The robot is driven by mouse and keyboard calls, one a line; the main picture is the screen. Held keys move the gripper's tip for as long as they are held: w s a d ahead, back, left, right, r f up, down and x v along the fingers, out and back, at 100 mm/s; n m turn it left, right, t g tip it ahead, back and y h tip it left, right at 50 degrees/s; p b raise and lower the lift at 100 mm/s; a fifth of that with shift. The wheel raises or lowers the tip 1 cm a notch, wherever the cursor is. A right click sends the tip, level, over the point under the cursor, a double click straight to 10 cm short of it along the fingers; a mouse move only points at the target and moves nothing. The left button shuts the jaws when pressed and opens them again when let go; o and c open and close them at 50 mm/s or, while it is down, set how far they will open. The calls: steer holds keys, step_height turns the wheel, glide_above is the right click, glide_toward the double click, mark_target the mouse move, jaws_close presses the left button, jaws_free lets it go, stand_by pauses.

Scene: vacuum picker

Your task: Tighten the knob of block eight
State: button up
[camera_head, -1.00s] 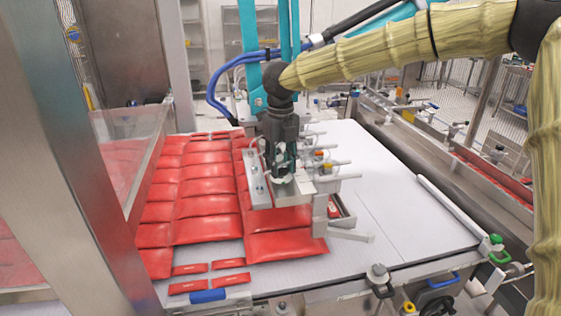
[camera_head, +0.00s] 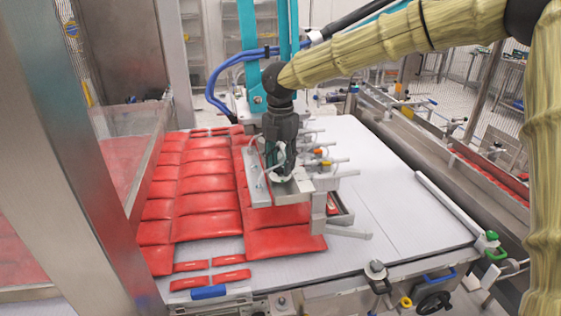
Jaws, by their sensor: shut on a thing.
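The vacuum picker head is a grey metal bar (camera_head: 259,188) with several blocks along it, over the middle of the white table. A silver block (camera_head: 299,186) is at its near end. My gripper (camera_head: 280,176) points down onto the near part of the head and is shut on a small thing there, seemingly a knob. The knob is mostly hidden by the fingers, and I cannot read which block is number eight. Several small fittings with orange and yellow parts (camera_head: 322,153) stick out to the right of the head.
Red packs (camera_head: 207,200) lie in rows on the left of the white table (camera_head: 400,200). A grey bracket (camera_head: 345,232) stands out at the near right of the head. A steel post (camera_head: 75,170) is at left. The table's right side is clear.

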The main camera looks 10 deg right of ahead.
mark_target(280, 166)
steer(key=m, duration=0.5)
steer(key=shift+r+m+b, duration=0.15)
steer(key=shift+m+b, duration=0.15)
steer(key=shift+r+m+b, duration=0.1)
steer(key=shift+m+b, duration=0.35)
steer(key=shift+m, duration=1.75)
steer(key=shift+c, duration=0.2)
steer(key=shift+o, duration=0.2)
steer(key=shift+c, duration=0.2)
steer(key=o, duration=1)
steer(key=shift+o, duration=0.2)
steer(key=shift+a, duration=0.1)
step_height(280, 166, up, 12)
